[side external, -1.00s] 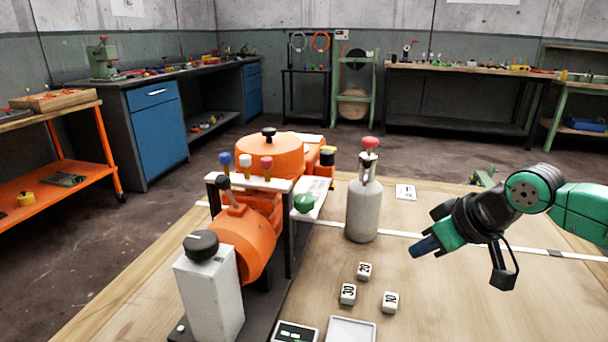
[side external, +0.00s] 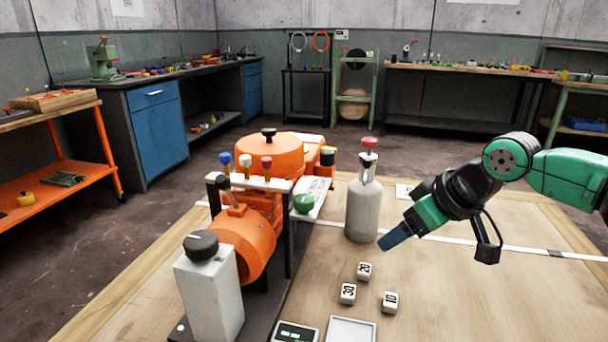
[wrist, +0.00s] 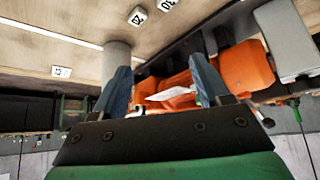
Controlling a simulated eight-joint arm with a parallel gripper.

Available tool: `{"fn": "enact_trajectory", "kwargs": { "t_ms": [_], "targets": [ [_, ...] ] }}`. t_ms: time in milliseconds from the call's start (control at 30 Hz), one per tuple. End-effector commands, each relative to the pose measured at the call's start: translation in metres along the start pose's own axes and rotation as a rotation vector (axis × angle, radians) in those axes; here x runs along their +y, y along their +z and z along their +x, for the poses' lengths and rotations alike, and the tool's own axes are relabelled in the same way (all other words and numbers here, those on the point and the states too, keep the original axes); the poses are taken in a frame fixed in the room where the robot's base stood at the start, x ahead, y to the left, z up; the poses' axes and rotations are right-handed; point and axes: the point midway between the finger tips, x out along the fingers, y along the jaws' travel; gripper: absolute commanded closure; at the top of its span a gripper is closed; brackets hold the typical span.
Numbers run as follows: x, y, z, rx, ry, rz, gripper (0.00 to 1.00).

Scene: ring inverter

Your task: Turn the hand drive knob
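A black round knob (side external: 200,245) sits on top of an upright light grey block (side external: 210,298) at the front left of the orange machine (side external: 245,240); I take it to be the hand drive knob. The block also shows at the right of the wrist view (wrist: 285,38); the knob is not clear there. My gripper (side external: 388,243) is well to the right of the knob, above the table just right of the grey bottle. In the wrist view its two blue fingers (wrist: 160,65) are spread apart with nothing held between them.
A grey bottle with a red top (side external: 363,208) stands between my gripper and the machine. Several numbered white cubes (side external: 348,293) lie in front of it. Coloured-knob levers (side external: 245,165) and a green button (side external: 304,203) are on the machine. The table's right side is clear.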

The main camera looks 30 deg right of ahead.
Motion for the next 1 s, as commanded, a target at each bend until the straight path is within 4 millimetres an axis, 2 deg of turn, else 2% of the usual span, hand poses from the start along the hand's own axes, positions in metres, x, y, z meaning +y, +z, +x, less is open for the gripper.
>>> {"fn": "enact_trajectory", "kwargs": {
  "t_ms": [33, 200, 300, 400, 500, 600, 767, 1000],
  "targets": [
    [-0.012, -0.018, -0.003, -0.014, -0.028, -0.046, 0.15],
    [-0.069, -0.078, -0.008, -0.076, -0.135, -0.233, 0.13],
    [-0.110, -0.105, -0.006, -0.111, -0.197, -0.346, 0.13],
    [-0.150, -0.122, -0.002, -0.142, -0.251, -0.449, 0.13],
    [-0.183, -0.130, 0.001, -0.166, -0.294, -0.530, 0.13],
    [-0.204, -0.132, 0.004, -0.182, -0.319, -0.584, 0.13],
    [-0.218, -0.131, 0.009, -0.191, -0.335, -0.615, 0.13],
    [-0.226, -0.122, 0.040, -0.191, -0.335, -0.614, 0.13]
  ]
}}
